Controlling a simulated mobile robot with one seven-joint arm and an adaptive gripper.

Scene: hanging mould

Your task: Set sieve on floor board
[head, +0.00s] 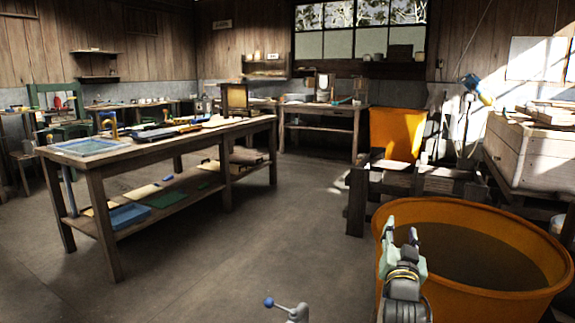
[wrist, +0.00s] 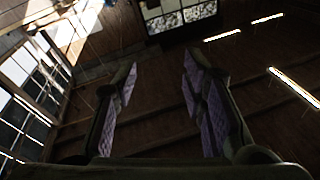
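My gripper (head: 402,238) points upward in front of the orange tub, at the right of the head view. In the wrist view its two fingers (wrist: 156,105) stand well apart with nothing between them. A flat, framed panel with a pale blue, mesh-like face (head: 90,147) lies on the near left end of the long workbench; it may be the sieve, but I cannot be sure. My gripper is far to the right of it. I cannot make out a separate floor board on the bare floor.
The long wooden workbench (head: 185,143) holds tools and an upright wooden frame (head: 236,98); its lower shelf holds a blue tray (head: 129,215) and boards. The large orange tub (head: 470,290) holds dark contents. Open floor (head: 270,235) lies between bench and tub. A wooden crate (head: 535,155) stands right.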

